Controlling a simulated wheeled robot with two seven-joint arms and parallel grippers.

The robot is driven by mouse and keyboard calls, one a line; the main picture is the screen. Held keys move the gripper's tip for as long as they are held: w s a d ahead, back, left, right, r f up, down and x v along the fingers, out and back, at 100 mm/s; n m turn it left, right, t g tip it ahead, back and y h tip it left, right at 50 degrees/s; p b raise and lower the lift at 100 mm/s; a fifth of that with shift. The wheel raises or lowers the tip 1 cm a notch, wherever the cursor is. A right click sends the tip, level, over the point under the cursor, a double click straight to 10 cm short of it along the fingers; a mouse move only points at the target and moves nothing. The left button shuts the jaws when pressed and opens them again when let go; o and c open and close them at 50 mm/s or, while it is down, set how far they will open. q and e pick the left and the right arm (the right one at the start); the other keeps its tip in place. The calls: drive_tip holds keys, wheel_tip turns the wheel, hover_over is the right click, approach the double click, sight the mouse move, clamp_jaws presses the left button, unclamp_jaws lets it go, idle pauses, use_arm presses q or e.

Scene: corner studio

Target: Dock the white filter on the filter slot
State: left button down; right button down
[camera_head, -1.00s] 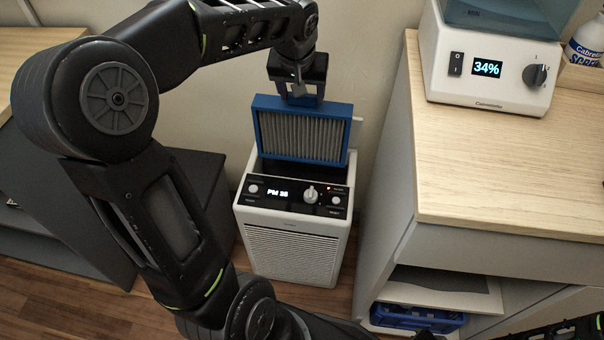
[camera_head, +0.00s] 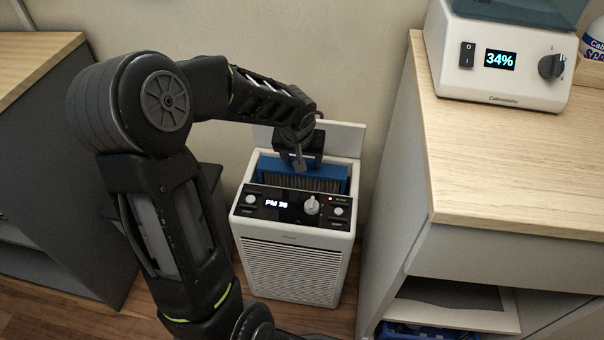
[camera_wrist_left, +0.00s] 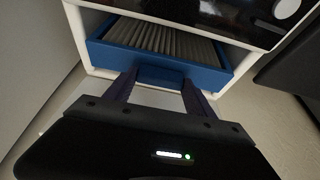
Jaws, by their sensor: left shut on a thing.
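The filter (camera_head: 310,183) has a blue frame and pale grey-white pleats. It sits mostly down inside the open top of the white air purifier (camera_head: 290,262), with only its upper part showing. The slot (camera_head: 345,192) around it is largely hidden. My left gripper (camera_head: 300,166) is shut on the filter's top edge. In the left wrist view, the fingers (camera_wrist_left: 160,84) straddle a blue tab on the filter's frame (camera_wrist_left: 215,80), which lies within the white housing (camera_wrist_left: 78,38). How deep the filter rests is hidden. My right gripper is not in view.
A wooden-topped cabinet (camera_head: 480,170) stands close to the purifier's right, bearing a white device reading 34% (camera_head: 500,60). A dark grey unit (camera_head: 60,180) stands to the left. The wall is close behind the purifier.

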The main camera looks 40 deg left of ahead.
sight(302, 174)
use_arm(q)
wheel_tip(302, 174, down, 6)
drive_tip(key=shift+r+b, duration=0.2)
drive_tip(key=shift+b, duration=1)
drive_tip(key=shift+f, duration=0.15)
drive_tip(key=shift+c, duration=1.6)
unclamp_jaws()
